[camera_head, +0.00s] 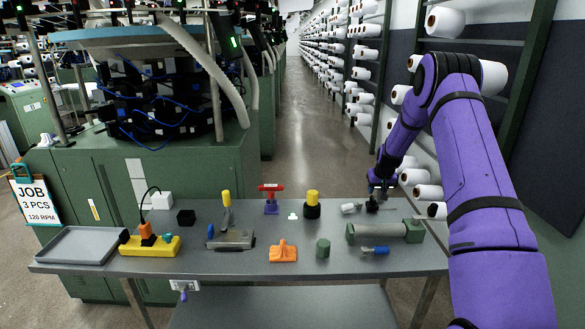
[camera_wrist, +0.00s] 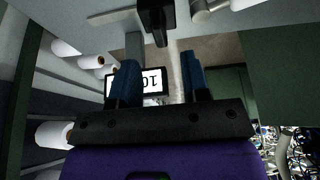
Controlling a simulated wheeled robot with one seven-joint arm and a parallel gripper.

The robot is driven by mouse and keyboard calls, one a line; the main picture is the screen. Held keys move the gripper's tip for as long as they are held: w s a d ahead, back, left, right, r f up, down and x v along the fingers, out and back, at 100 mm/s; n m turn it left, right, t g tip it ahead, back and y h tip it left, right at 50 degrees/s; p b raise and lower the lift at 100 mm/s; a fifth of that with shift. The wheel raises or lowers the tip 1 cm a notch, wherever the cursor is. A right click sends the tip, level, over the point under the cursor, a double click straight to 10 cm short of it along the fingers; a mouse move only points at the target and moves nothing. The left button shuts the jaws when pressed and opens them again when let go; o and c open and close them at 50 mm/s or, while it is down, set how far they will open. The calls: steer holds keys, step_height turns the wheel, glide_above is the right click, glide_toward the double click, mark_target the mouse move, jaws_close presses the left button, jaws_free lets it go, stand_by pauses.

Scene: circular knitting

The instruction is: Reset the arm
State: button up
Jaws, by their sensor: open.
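My gripper (camera_head: 379,190) is at the end of my purple arm, over the back right part of the grey table (camera_head: 330,272). In the wrist view my gripper (camera_wrist: 158,65) shows two blue fingers spread apart with nothing held between them. A small black object (camera_head: 372,207) stands on the table just below the gripper. A black object also shows in the wrist view (camera_wrist: 156,22), beyond the fingertips; contact cannot be told.
A silver cylindrical part (camera_head: 350,208) lies left of the gripper. A grey-green cylinder assembly (camera_head: 388,231) lies in front of it. Several tools and a grey tray (camera_head: 75,258) fill the table leftward. Yarn-cone racks (camera_head: 420,192) stand close behind the arm at right.

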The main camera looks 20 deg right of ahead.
steer(key=shift+r, duration=0.1)
steer(key=s+a+r+n, duration=0.1)
steer(key=s+a+r, duration=0.3)
steer(key=a+r, duration=0.6)
steer(key=s+a+r, duration=0.5)
steer(key=a+r, duration=0.1)
steer(key=r, duration=0.8)
steer(key=s+a+r+n, duration=0.1)
steer(key=s+a+r, duration=0.95)
steer(key=s, duration=0.35)
steer(key=s+a+n, duration=0.1)
steer(key=s+a, duration=0.2)
steer(key=s, duration=0.9)
steer(key=s+a+t+y, duration=0.1)
steer(key=s+a, duration=0.3)
steer(key=s, duration=0.8)
steer(key=shift+s+r+n, duration=0.2)
steer(key=shift+s+n, duration=0.15)
steer(key=shift+n, duration=0.05)
